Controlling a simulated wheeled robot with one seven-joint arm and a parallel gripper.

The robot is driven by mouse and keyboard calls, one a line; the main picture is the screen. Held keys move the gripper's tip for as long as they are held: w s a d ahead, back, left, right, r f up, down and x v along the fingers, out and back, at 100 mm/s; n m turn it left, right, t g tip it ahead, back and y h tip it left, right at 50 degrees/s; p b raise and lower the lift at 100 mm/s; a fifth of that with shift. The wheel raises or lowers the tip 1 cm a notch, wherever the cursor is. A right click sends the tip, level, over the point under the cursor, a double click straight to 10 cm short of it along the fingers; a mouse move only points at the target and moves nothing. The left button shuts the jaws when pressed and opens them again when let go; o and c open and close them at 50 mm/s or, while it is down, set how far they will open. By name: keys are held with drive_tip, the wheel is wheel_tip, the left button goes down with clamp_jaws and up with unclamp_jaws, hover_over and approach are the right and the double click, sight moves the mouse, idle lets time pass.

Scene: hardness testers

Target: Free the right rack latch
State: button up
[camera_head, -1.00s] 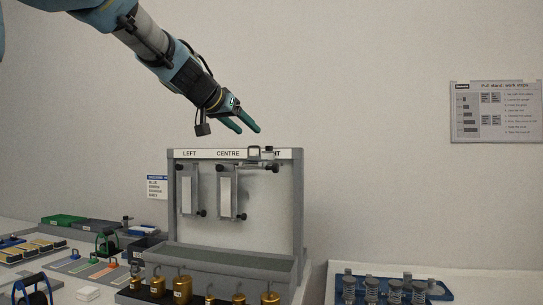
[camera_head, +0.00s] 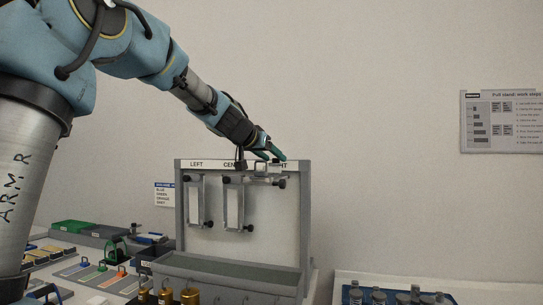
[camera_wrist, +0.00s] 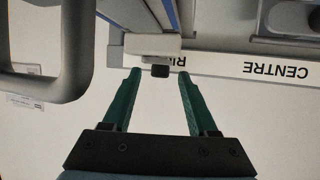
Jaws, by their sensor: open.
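The rack (camera_head: 305,215) is a grey upright frame with a pale back board and a header labelled LEFT, CENTRE and RIGHT, the last partly covered. At its right place, a pale latch fitting (camera_head: 262,168) sits by the header, with a dark knob (camera_head: 280,183) just below. My gripper (camera_head: 274,154) is open at the header's right end, fingers pointing down and to the right.
Pale plates hang at the left (camera_head: 195,203) and centre (camera_head: 233,206) places. A grey trough (camera_head: 230,268) and brass weights (camera_head: 190,296) lie below. A grey loop (camera_wrist: 75,55) shows close by in the wrist view.

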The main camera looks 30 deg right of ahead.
clamp_jaws()
idle(0.4)
